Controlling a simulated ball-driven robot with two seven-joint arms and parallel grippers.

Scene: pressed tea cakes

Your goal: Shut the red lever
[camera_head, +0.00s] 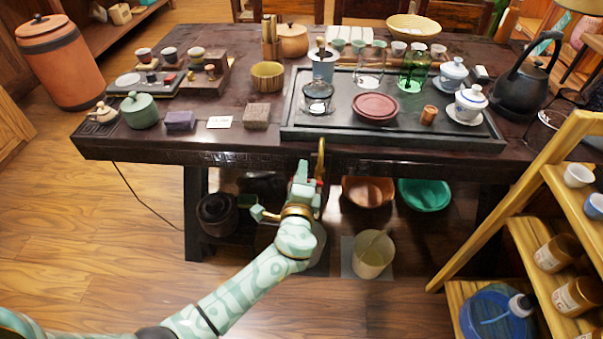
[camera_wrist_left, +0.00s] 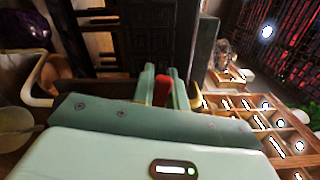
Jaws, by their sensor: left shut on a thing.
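The red lever (camera_wrist_left: 162,90) shows in the left wrist view as a small red piece between the two pale green fingers of my left gripper (camera_wrist_left: 163,82). The fingers are shut on it, and they hide part of it. In the head view my left gripper (camera_head: 305,172) is at the front edge of the dark tea table (camera_head: 240,155), near its middle. Only a small bit of red shows beside the gripper there, so the lever's angle cannot be told. My right gripper is not in view.
A black tea tray (camera_head: 450,138) stands on the table above the gripper. Below the table are a brown bowl (camera_head: 368,191), a green basin (camera_head: 424,194) and a pale bin (camera_head: 372,256). A wooden shelf (camera_head: 480,210) stands at the right.

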